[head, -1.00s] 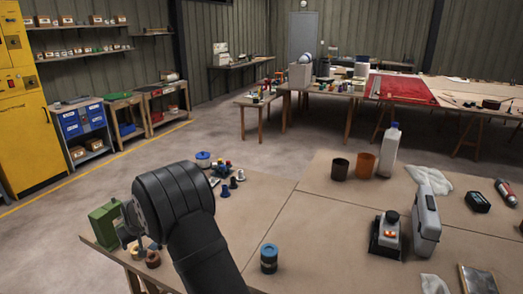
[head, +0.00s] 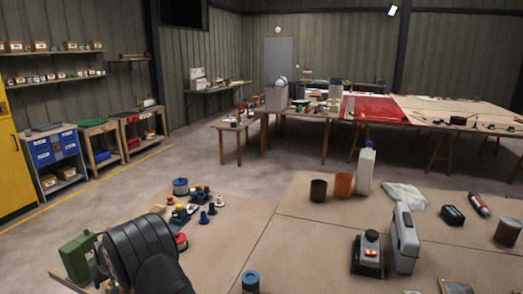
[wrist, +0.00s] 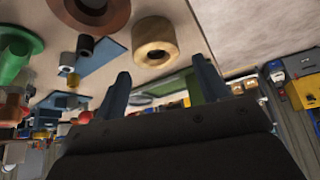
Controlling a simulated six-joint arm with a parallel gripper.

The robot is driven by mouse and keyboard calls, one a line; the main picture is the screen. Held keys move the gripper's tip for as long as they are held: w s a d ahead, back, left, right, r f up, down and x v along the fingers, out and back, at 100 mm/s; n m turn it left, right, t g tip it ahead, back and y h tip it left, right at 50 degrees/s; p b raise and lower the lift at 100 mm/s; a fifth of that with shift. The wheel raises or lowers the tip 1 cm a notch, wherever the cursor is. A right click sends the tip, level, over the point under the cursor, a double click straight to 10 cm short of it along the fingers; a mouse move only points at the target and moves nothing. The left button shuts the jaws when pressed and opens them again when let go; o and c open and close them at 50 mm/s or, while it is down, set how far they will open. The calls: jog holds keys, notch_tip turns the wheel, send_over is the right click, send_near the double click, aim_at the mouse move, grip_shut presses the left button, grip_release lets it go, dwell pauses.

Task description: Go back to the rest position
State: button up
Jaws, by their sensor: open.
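My gripper (wrist: 160,88) shows in the wrist view with its two fingers apart and nothing between them. In the head view my black arm is at the lower left, over the near left part of the bench (head: 325,225); the fingers cannot be made out there. The wrist view looks across the bench top nearly upside down. A tan ring (wrist: 155,42) and a brown ring (wrist: 97,12) sit close to the fingers, apart from them. A green flanged piece (wrist: 14,52) is at the left.
A green metal block (head: 78,256) stands just left of my arm. Small coloured pieces and a blue-topped tub (head: 180,187) lie beyond it. The bench middle is bare.

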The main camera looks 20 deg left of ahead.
dwell(0.3)
notch_tip(320, 180, down, 2)
jog(key=shift+f, duration=0.2)
jog(key=v, duration=1.2)
jog(key=x, duration=1.2)
jog(key=shift+f, duration=0.3)
notch_tip(320, 180, up, 4)
jog(key=shift+r, duration=0.25)
jog(key=w+d+r, duration=0.7)
jog(key=d, duration=0.3)
notch_tip(320, 180, up, 11)
jog(key=w+d+m+t, duration=0.1)
jog(key=w+d+m, duration=0.1)
jog(key=w+d, duration=0.5)
jog(key=w+d+m+h, duration=0.1)
jog(key=w+d+m, duration=0.1)
jog(key=w+d, duration=0.5)
jog(key=shift+w+f+t, duration=0.2)
jog(key=shift+w+t, duration=0.2)
jog(key=shift+w, duration=2.05)
